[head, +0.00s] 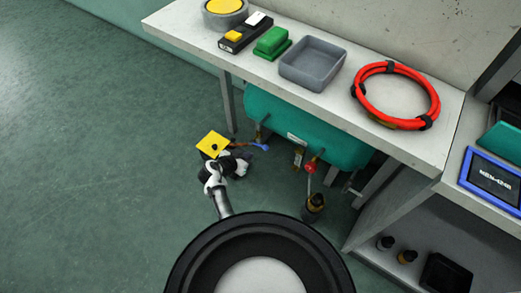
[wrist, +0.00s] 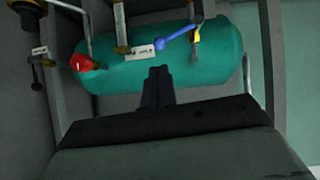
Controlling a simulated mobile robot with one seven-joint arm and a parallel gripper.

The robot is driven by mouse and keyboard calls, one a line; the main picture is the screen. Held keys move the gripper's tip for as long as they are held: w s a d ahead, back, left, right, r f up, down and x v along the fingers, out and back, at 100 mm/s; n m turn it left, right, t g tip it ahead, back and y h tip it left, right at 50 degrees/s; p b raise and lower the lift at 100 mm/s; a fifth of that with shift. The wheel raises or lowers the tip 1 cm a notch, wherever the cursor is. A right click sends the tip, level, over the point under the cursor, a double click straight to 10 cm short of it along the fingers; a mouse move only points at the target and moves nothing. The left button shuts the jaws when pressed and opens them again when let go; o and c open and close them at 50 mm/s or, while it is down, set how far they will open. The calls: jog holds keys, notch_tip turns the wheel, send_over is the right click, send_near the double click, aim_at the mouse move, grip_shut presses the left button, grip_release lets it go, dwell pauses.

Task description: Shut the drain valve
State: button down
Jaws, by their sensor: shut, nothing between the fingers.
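A teal tank (head: 290,128) hangs under the bench and carries several valves and pipes. A blue lever (head: 260,146) sits at its left end in the head view; in the wrist view the blue lever (wrist: 180,35) slants. A red knob (head: 310,167) is further right on the tank; it also shows in the wrist view (wrist: 84,63). The labels are too small to read, so I cannot tell which valve is the drain. My gripper (wrist: 159,70) is shut and empty, pointing towards the tank below the blue lever; the head view shows it small and partly dark (head: 243,163).
The bench top (head: 325,105) holds a grey tray (head: 312,64), a green block (head: 272,43) and a coiled red hose (head: 431,91). A dark bottle-like object (head: 314,207) stands near the tank. A yellow square (head: 213,144) shows beside my wrist. The floor at left is clear.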

aim_at(266, 148)
jog(key=x, duration=0.9)
jog(key=shift+w+d+f, duration=0.25)
jog(key=b, duration=0.1)
jog(key=f+m+b, duration=0.1)
jog(key=shift+s+d+t+y+b, duration=0.2)
jog(key=shift+d+t+y+b, duration=0.1)
jog(key=shift+y+b, duration=0.1)
jog(key=shift+r+p, duration=0.5)
jog(key=shift+r, duration=0.3)
